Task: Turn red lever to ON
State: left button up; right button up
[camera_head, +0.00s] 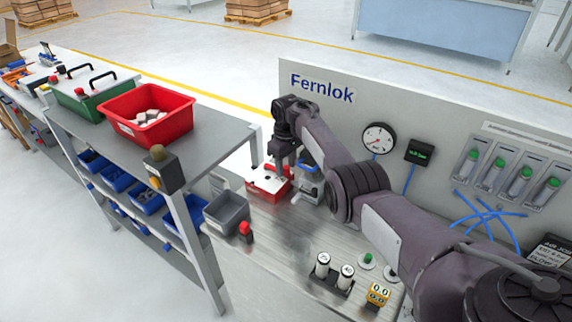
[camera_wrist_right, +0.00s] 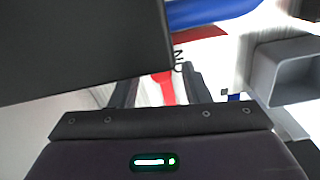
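A red box with a white top (camera_head: 262,186) stands on the metal bench at the back, beside the grey panel. My right gripper (camera_head: 283,168) points down over this box. In the right wrist view the red lever (camera_wrist_right: 166,88) shows between the two fingers of the right gripper (camera_wrist_right: 162,86). The fingers are apart, with a gap on each side of the lever. Dark lettering, seemingly "ON", is partly visible beyond the lever. A dark block hides the upper left of the wrist view, and the lever's far end is unclear. My left gripper is not in view.
A grey device with a blue part (camera_head: 309,186) stands close right of the box. A grey bin (camera_head: 227,212) and a red button (camera_head: 245,230) are nearer. The Fernlok panel (camera_head: 430,112) rises behind my arm. Bare bench lies in front of the box.

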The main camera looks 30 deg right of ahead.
aim_at(286, 166)
jog(key=shift+s, duration=0.1)
notch_tip(286, 166, up, 8)
jog(key=p, duration=0.7)
jog(key=shift+p, duration=0.35)
jog(key=shift+f, duration=0.1)
